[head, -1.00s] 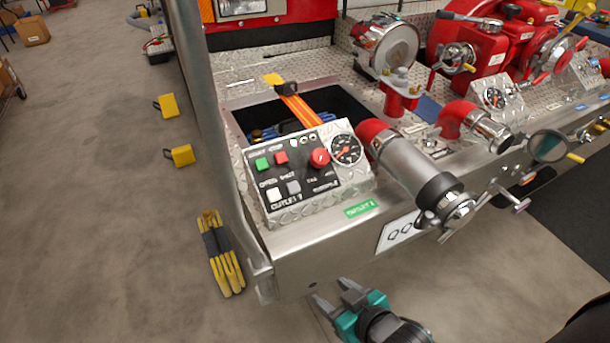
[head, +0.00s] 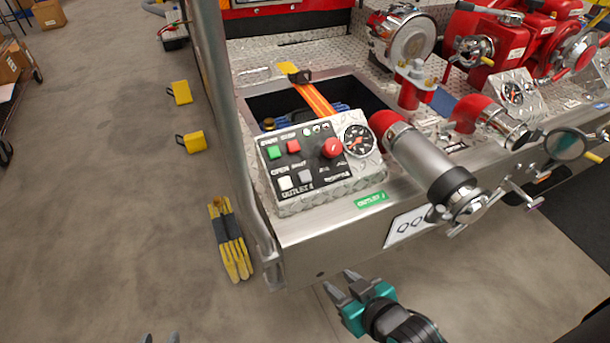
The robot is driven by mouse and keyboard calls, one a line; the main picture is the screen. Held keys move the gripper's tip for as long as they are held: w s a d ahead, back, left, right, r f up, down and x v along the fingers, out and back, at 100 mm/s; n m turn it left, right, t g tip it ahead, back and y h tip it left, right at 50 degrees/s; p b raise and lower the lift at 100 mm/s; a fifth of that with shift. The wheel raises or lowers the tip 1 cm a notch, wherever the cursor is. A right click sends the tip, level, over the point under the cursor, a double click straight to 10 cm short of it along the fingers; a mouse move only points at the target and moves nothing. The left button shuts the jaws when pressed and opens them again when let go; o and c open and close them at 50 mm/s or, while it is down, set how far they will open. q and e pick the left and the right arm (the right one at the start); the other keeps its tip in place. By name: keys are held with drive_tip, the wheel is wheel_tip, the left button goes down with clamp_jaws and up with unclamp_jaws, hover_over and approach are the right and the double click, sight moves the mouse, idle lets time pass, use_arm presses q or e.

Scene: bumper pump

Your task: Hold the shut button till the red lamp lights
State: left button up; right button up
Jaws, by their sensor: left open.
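The control panel (head: 335,193) is a sloped box on the metal bumper. Its grey shut button (head: 305,177) sits beside the white open button (head: 285,183), under the "OPEN SHUT" label. Small indicator lamps (head: 316,130) sit at the panel's top; none looks clearly lit red, but they are tiny. My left gripper (head: 160,338) shows only its fingertips at the bottom edge, apart and empty, well away from the panel. My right gripper (head: 340,284) is teal with dark fingers, open and empty, below the bumper's front edge. Neither touches the panel.
The panel also has a green button (head: 274,152), a red button (head: 293,146), a red knob (head: 332,148) and a gauge (head: 358,141). A silver nozzle (head: 425,165) juts forward at right. Yellow-black gear (head: 231,240) is at the bumper's left. Floor in front is clear.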

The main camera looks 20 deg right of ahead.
clamp_jaws()
idle(1.4)
